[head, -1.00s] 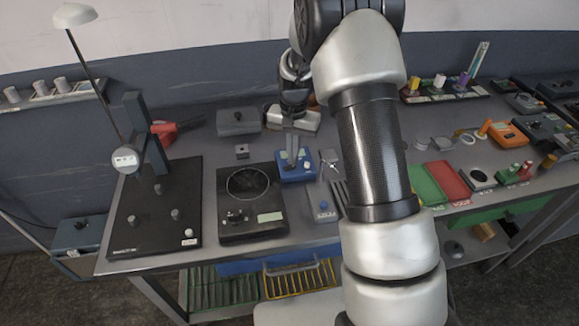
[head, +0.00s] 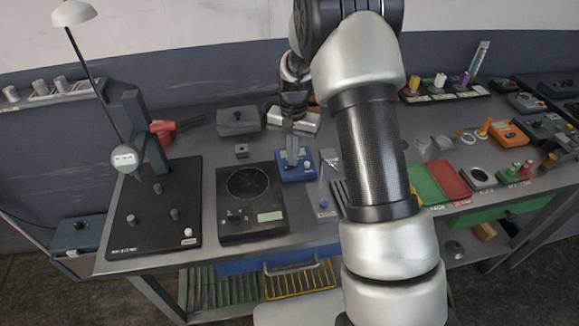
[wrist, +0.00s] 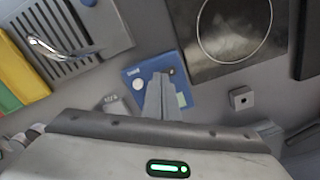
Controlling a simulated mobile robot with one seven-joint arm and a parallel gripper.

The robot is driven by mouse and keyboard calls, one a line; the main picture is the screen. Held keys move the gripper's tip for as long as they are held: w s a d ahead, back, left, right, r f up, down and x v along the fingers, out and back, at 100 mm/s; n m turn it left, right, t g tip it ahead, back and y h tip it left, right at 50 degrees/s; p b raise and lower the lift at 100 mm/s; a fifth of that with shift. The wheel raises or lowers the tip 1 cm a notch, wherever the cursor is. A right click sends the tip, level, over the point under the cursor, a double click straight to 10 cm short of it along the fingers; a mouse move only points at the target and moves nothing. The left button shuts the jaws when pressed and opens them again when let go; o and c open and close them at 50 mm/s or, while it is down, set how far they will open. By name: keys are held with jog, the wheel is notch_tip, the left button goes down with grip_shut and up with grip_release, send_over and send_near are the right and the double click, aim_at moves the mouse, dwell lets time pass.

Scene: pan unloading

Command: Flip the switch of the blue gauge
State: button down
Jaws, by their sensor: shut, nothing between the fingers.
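The blue gauge (head: 299,177) is a small blue box on the grey bench, just right of the black scale-like device. In the wrist view the blue gauge (wrist: 134,76) lies under my fingers, with a white round part, a small dark-and-orange part and a pale green patch on its face. My gripper (head: 291,164) points down at the gauge, its fingers together with nothing between them. The fingertips also show in the wrist view (wrist: 161,76), over the upper middle of the gauge face. I cannot tell whether they touch it. The fingers hide part of the face, and I cannot make out the switch's position.
A black device with a round plate (head: 251,205) stands left of the gauge. A small grey block (head: 242,151) sits behind it. A grey box (head: 238,121) is at the back. Green (head: 424,184) and red (head: 450,179) trays lie to the right, beyond my arm.

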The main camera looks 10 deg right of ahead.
jog(key=shift+f+b, duration=0.3)
jog(key=shift+f, duration=0.2)
jog(key=shift+r, duration=0.2)
jog(key=shift+r+p, duration=2.15)
jog(key=shift+r, duration=1.25)
